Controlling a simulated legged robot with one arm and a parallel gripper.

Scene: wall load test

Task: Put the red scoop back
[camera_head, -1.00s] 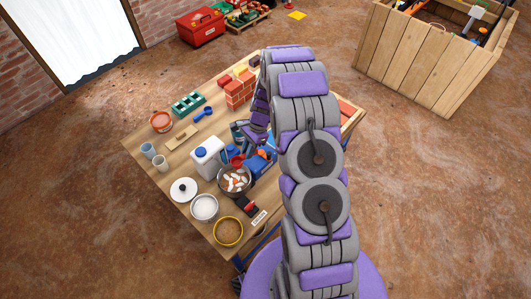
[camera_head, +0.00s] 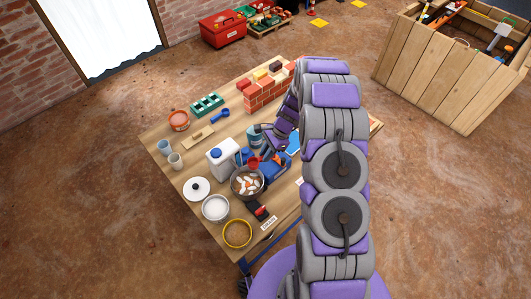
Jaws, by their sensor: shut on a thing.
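The red scoop (camera_head: 254,162) shows small at the far rim of the metal pot (camera_head: 235,192). My gripper (camera_head: 262,152) reaches down from the right, close behind the scoop, and is shut on it. The fingertips are small and partly hidden, so the exact hold on the scoop is unclear. The pot holds several white and orange-brown pieces. I cannot tell whether the scoop touches the pot's rim or hangs just above it.
A white jug with a blue cap (camera_head: 222,160) stands left of the scoop, and a blue container (camera_head: 276,168) lies to its right. Bricks (camera_head: 268,92) stand behind.

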